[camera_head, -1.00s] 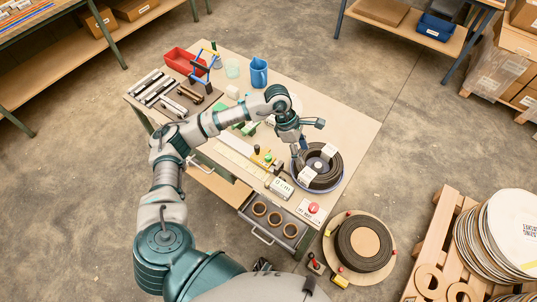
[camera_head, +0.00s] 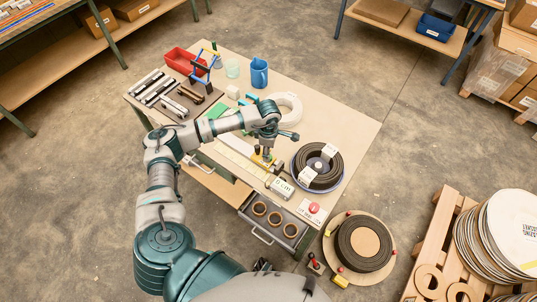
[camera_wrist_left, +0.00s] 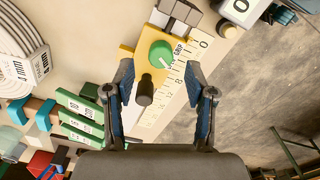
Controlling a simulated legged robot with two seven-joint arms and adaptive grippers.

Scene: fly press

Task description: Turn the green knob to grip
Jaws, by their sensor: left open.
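The green knob (camera_wrist_left: 160,54) has a white pointer line and sits on a yellow block (camera_wrist_left: 135,62) with a label beside it that seems to read "GRP". A dark cylindrical post (camera_wrist_left: 145,88) stands on the block next to the knob. My left gripper (camera_wrist_left: 168,75) is open in the left wrist view, its fingers either side of the post and knob, with nothing held. In the head view my left gripper (camera_head: 266,150) is over the yellow block (camera_head: 263,160) and hides most of it.
A white ruler strip (camera_wrist_left: 170,100) runs beside the block. A counter reading 0 cm (camera_head: 282,188) and a dark coil in a blue-rimmed dish (camera_head: 296,174) stand to the right. A white coil (camera_head: 291,105) lies behind. A red button (camera_head: 314,208) is at the front edge.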

